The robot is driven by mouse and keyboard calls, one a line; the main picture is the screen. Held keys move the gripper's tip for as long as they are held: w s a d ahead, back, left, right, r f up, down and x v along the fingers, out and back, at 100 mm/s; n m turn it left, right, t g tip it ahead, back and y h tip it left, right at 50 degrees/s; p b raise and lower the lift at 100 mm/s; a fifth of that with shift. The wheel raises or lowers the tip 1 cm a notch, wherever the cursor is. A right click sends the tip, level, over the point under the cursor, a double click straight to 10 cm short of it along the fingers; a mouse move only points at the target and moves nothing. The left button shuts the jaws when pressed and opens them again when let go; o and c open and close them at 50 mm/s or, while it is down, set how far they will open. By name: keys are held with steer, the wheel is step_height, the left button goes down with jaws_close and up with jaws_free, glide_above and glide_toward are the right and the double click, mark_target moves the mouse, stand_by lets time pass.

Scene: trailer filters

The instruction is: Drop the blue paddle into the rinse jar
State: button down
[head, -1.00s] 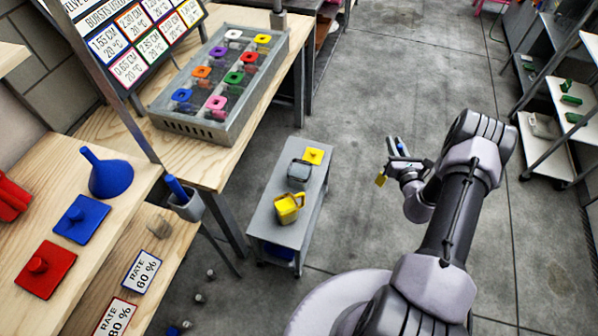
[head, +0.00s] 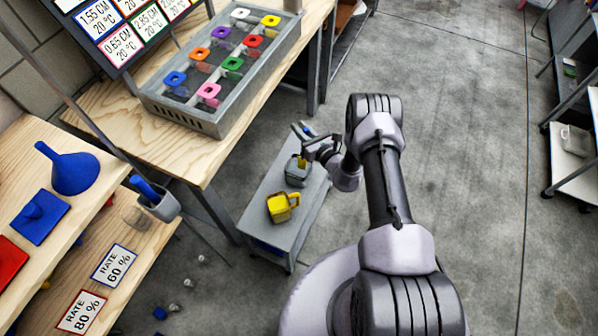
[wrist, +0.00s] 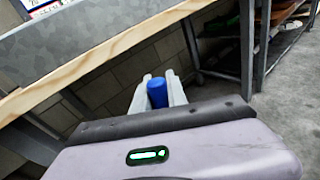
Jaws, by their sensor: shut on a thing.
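My gripper (head: 304,146) is shut on the blue paddle (wrist: 157,93); its blue upper end shows between the two pale fingers in the wrist view. In the head view a small yellow piece (head: 302,162) hangs below the gripper and appears to be the paddle's lower end. It overlaps the mouth of a grey, see-through jar (head: 297,177), which looks like the rinse jar, on a small grey cart (head: 259,221). I cannot tell whether the yellow end is inside the jar or above it.
A yellow jug (head: 282,207) stands on the cart in front of the jar. A grey tray (head: 190,116) with several coloured-topped pieces sits on the wooden bench (head: 128,127). A cup with a blue handle (head: 163,207) is at left.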

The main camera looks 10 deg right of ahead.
step_height(320, 180, down, 7)
steer(key=b, duration=0.4)
steer(key=shift+r, duration=0.2)
steer(key=c, duration=1.2)
jaws_free()
steer(key=shift+r, duration=0.1)
steer(key=shift+c, duration=0.2)
steer(key=shift+d, duration=0.1)
steer(key=p+v, duration=0.5)
steer(key=v, duration=1.2)
steer(key=shift+s, duration=0.2)
steer(key=shift+d, duration=0.1)
